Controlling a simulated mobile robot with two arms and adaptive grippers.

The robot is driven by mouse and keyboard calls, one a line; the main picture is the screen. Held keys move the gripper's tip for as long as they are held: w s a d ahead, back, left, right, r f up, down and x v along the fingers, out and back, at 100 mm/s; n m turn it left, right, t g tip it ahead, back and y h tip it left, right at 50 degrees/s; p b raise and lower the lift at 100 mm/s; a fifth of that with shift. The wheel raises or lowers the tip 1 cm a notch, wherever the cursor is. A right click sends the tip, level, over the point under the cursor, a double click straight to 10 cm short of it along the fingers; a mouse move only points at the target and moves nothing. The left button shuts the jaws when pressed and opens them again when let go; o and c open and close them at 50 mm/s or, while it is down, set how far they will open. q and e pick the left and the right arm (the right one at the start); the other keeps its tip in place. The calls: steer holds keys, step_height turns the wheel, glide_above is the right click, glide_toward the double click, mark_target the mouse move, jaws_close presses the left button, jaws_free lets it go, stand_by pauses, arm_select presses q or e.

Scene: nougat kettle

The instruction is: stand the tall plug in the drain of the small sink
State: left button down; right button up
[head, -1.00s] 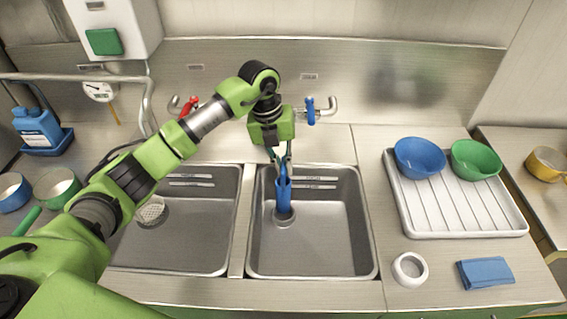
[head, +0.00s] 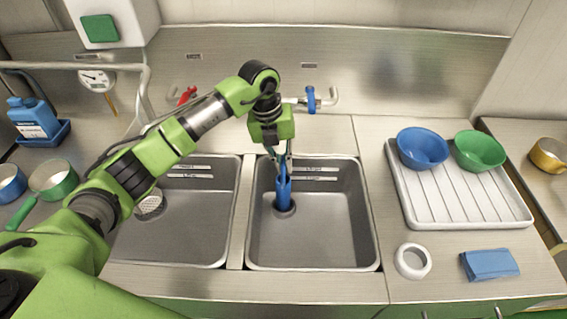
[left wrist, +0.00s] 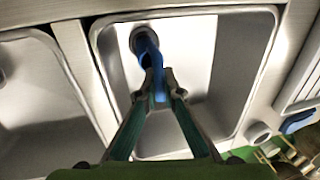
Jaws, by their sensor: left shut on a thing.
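The tall plug (head: 284,193) is blue and stands roughly upright in the right-hand sink (head: 335,235). Its lower end is at the round drain (head: 286,212), and the plug hides part of the opening. I cannot tell whether it is fully seated. My left gripper (head: 283,170) reaches down from above and is shut on the plug's upper part. In the left wrist view the plug (left wrist: 147,47) runs from between the fingertips (left wrist: 160,86) to the drain ring (left wrist: 137,34). My right gripper is not in view.
The left-hand sink (head: 190,225) has a perforated strainer (head: 150,203). Taps with red (head: 187,95) and blue (head: 310,98) handles stand behind. To the right are a white drainer (head: 465,207) with two bowls, a white ring (head: 412,261) and a blue cloth (head: 490,264).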

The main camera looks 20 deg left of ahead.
arm_select(q)
steer(key=shift+f+b, duration=0.4)
steer(key=shift+f, duration=0.2)
steer(key=c, duration=2.1)
jaws_free()
steer(key=shift+r, duration=0.1)
step_height(320, 180, up, 12)
steer(key=a, duration=0.2)
steer(key=shift+s+a, duration=0.15)
steer(key=shift+s, duration=0.15)
